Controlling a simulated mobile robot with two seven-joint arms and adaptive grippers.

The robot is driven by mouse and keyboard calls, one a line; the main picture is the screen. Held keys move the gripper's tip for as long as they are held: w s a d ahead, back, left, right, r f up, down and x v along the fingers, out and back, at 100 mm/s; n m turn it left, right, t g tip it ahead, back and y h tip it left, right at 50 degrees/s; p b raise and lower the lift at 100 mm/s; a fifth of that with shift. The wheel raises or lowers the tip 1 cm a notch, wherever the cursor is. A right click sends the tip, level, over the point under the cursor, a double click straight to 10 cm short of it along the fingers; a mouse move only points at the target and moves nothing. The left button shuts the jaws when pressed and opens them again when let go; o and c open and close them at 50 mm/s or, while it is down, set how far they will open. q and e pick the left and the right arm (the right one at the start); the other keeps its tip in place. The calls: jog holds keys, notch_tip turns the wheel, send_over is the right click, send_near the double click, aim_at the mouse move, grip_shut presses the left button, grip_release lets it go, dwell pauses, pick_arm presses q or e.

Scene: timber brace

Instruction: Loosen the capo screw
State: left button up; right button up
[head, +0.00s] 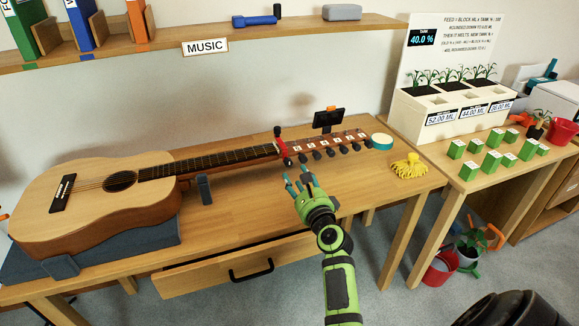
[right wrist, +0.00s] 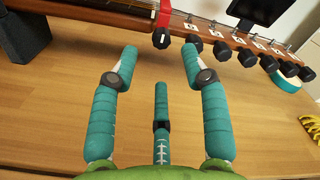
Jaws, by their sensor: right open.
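An acoustic guitar (head: 105,195) lies on the wooden table with its neck (head: 225,157) pointing right. A red capo (head: 283,148) is clamped across the neck near the headstock, with a small dark knob (head: 277,131) at its far side. My left gripper is out of view.
Several black tuning knobs (right wrist: 221,50) line the headstock beside the capo. A dark tuner (head: 328,118) stands on the headstock. A dark neck support (head: 204,189) is left of my gripper. An open drawer (head: 240,262) juts out below.

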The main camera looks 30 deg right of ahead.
aim_at(289, 164)
jog(key=x, duration=0.7)
jog(key=shift+b, duration=0.4)
jog(key=shift+s, duration=0.1)
grip_shut()
